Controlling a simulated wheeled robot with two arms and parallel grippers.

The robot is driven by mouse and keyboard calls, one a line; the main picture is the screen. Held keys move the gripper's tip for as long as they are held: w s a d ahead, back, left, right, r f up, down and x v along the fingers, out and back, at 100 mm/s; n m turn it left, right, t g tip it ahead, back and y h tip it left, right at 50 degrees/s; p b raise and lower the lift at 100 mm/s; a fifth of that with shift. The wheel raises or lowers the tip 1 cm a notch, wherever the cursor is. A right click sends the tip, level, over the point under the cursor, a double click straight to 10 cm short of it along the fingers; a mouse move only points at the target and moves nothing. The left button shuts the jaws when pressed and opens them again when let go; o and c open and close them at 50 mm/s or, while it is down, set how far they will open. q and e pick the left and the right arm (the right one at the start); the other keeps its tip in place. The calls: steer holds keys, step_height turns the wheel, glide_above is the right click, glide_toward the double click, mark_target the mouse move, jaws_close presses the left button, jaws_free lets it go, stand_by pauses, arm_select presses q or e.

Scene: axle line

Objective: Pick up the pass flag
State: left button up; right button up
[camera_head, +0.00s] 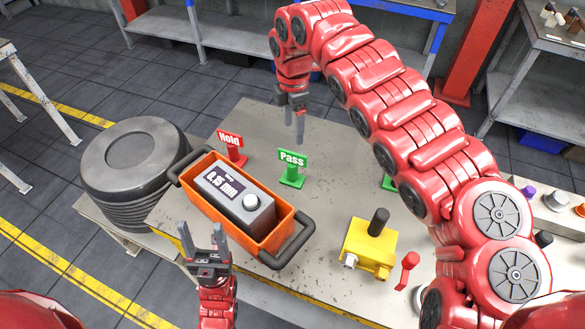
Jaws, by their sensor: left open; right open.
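The green pass flag (292,168) stands upright on the table, right of the orange tray. Its sign reads "Pass". My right gripper (299,136) hangs just above and behind it, fingers pointing down, open and empty. I cannot tell whether a fingertip touches the sign. My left gripper (207,234) is open and empty at the near left, in front of the orange tray, fingers pointing up in the picture. The red hold flag (231,147) stands to the left of the pass flag.
The orange tray (272,239) with black handles holds a grey gauge (238,196) with a display. A dark ribbed drum (137,160) stands left. A yellow block (368,247) with a black knob sits right. Another green piece (388,183) is partly hidden behind my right arm.

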steer(key=p, duration=0.2)
glide_above(292, 164)
steer(key=f, duration=0.5)
steer(key=shift+s+d+f, duration=0.2)
step_height(292, 164, down, 6)
steer(key=shift+w+r+b, duration=0.15)
steer(key=shift+r+b, duration=0.05)
steer(key=shift+b, duration=0.15)
steer(key=shift+a+f+p, duration=0.15)
steer(key=shift+f+p, duration=0.3)
steer(key=shift+p, duration=0.05)
step_height(292, 164, down, 3)
steer(key=shift+w+r+p, duration=0.15)
steer(key=shift+p, duration=0.7)
steer(key=shift+w+f, duration=0.1)
steer(key=shift+f, duration=0.7)
jaws_close()
